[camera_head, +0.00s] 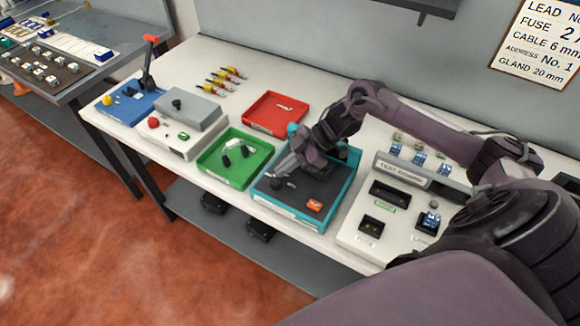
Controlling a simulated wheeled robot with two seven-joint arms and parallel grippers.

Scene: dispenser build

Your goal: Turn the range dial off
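My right gripper (283,170) reaches down over the left part of a teal-rimmed tray (262,197) with a dark floor. Its fingers are small and dark here, so I cannot tell whether they are open or shut. A small dark round piece (277,184) shows just below the fingertips, and I cannot tell whether they touch it. I cannot identify the range dial for certain. A black knob (177,104) stands on a grey box at the left, well away from the gripper. My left gripper is not in view.
An orange piece (315,205) lies in the teal tray. A green tray (238,172) and a red tray (274,114) stand to its left and behind. A white test panel (400,208) is at the right, partly behind my arm. A red-topped lever (149,65) rises at the far left.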

